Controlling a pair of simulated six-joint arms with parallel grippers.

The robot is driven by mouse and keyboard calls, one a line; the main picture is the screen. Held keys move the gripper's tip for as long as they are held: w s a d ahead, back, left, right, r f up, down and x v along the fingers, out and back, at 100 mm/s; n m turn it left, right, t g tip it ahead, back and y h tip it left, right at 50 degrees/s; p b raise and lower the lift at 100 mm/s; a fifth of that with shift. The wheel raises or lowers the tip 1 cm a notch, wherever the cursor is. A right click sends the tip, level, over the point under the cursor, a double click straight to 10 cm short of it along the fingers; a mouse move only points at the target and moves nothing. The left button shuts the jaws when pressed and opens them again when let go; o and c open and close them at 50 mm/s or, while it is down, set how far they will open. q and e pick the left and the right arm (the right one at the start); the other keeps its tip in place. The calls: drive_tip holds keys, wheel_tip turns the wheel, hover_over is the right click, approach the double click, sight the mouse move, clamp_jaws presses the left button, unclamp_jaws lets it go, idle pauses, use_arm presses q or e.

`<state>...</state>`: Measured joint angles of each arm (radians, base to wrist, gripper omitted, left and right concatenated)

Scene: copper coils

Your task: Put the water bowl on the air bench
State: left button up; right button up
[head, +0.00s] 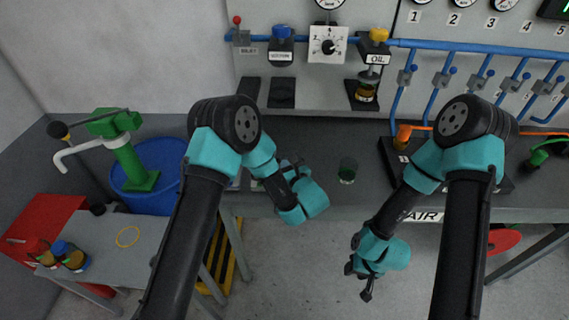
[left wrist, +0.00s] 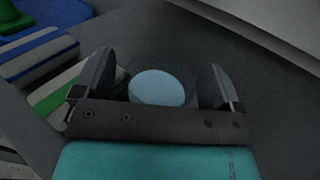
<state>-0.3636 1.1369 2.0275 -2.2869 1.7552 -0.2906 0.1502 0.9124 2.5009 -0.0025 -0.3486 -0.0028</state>
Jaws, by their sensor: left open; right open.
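In the left wrist view, a round clear bowl (left wrist: 158,87) with a pale blue disc inside, likely the water bowl, sits on the dark grey bench top. My left gripper (left wrist: 157,72) is open, with one finger on each side of the bowl; I cannot tell whether they touch it. In the head view my left gripper (head: 292,166) is over the middle of the bench, and I cannot make out the bowl there. My right gripper (head: 358,281) is open and empty, low in front of the bench edge. The AIR label (head: 422,216) marks the bench front at the right.
A small dark green glass (head: 347,171) stands right of my left gripper. An oil dispenser (head: 368,85) and a dial (head: 328,45) are behind. Blue pipes and valves line the right wall. A blue tub (head: 150,195) and green pump (head: 130,150) stand at the left.

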use_arm(q)
drive_tip(key=v, duration=0.7)
drive_tip(key=shift+s+d, duration=0.15)
drive_tip(key=shift+s, duration=0.05)
